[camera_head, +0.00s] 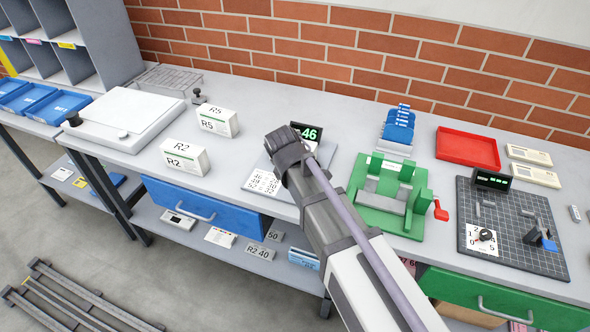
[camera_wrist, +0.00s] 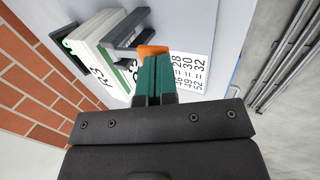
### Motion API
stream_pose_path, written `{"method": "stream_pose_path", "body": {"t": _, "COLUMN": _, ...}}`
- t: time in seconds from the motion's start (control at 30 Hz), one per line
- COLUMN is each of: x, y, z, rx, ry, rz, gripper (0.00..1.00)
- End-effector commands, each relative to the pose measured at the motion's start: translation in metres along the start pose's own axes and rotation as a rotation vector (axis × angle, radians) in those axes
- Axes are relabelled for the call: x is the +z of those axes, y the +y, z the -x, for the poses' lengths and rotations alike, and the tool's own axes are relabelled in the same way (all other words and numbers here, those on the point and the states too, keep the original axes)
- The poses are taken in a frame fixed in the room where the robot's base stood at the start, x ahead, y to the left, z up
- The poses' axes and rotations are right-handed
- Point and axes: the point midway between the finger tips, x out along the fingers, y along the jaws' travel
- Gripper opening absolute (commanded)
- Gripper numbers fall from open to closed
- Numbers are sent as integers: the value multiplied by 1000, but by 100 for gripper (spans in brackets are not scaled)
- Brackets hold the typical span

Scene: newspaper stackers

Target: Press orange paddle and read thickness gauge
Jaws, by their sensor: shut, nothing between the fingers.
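The orange paddle (camera_wrist: 152,50) shows in the wrist view right at the tips of my gripper (camera_wrist: 154,66). The dark green fingers are together and empty; I cannot tell whether they touch the paddle. The paddle sits beside the dark bracket of the thickness gauge (camera_wrist: 128,38). A white paper bundle marked R3 (camera_wrist: 103,62) lies by the bracket. In the head view, the gauge's black display (camera_head: 313,131) shows a green 46; any digits further left are unclear. My wrist hides the paddle and most of the gauge there. A printed number card (camera_head: 265,182) lies in front.
White bundles R5 (camera_head: 217,121) and R2 (camera_head: 185,158) stand left of the gauge. A green fixture (camera_head: 418,226) with a red handle stands right, near a red tray (camera_head: 468,133) and a dark gridded board (camera_head: 540,254). A brick wall (camera_head: 350,70) runs behind the bench.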

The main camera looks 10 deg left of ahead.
Motion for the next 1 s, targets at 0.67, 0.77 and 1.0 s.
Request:
{"method": "stream_pose_path", "body": {"t": 0.67, "x": 2, "y": 12, "z": 121, "rx": 0, "ry": -2, "rz": -4, "gripper": 0}}
{"method": "stream_pose_path", "body": {"t": 0.77, "x": 2, "y": 11, "z": 120, "rx": 0, "ry": -2, "rz": -4, "gripper": 0}}
{"method": "stream_pose_path", "body": {"t": 1.0, "x": 2, "y": 11, "z": 120, "rx": 0, "ry": -2, "rz": -4, "gripper": 0}}
